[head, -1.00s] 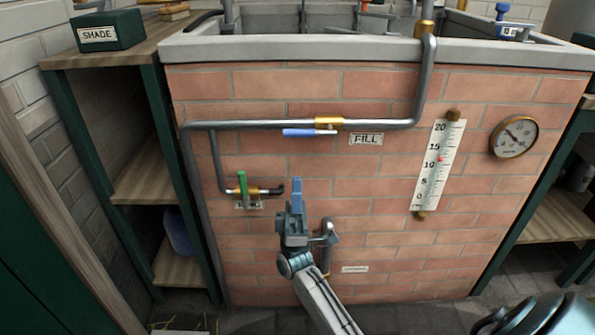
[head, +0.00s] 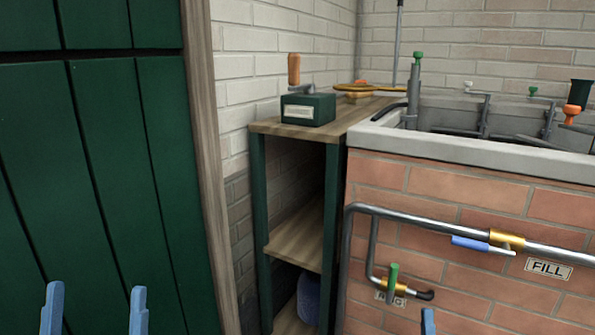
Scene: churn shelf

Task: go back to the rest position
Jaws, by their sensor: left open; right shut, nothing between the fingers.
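My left gripper (head: 95,309) shows at the bottom left as two blue fingertips standing well apart, open and empty. It is in front of the green plank door. My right gripper (head: 428,321) shows only as a blue tip at the bottom edge, in front of the brick wall. It is shut with nothing seen in it. Both arms are below the picture.
A green plank door (head: 120,180) fills the left. A wooden shelf (head: 262,125) bears a green box with an orange-handled crank (head: 308,108). The brick basin (head: 440,190) at right has a blue-handled valve (head: 470,243) and a green-handled valve (head: 393,275).

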